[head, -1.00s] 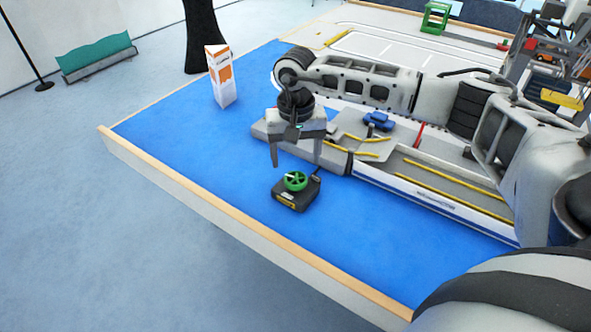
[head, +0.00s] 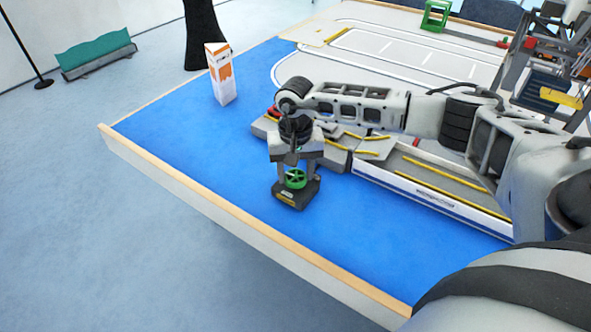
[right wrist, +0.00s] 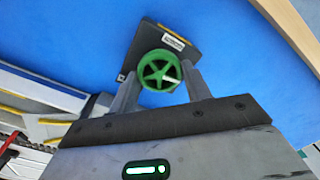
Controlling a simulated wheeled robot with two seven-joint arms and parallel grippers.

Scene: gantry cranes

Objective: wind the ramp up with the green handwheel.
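The green handwheel (head: 295,179) sits on a small black box (head: 296,196) on the blue mat. My right gripper (head: 295,174) points down over it, with one finger on each side of the wheel. In the right wrist view the green wheel (right wrist: 160,70) shows between the fingertips (right wrist: 160,80), which look open; I cannot tell whether either touches the rim. The grey ramp with yellow strips (head: 336,158) is just behind the box, at the near end of the white and blue vessel (head: 432,197), partly hidden by my right arm. My left gripper is not in view.
A white and orange carton (head: 220,75) stands at the back left of the mat. The table's wooden edge (head: 230,208) runs close in front of the box. A crane structure (head: 555,75) stands at the right. The mat left of the box is clear.

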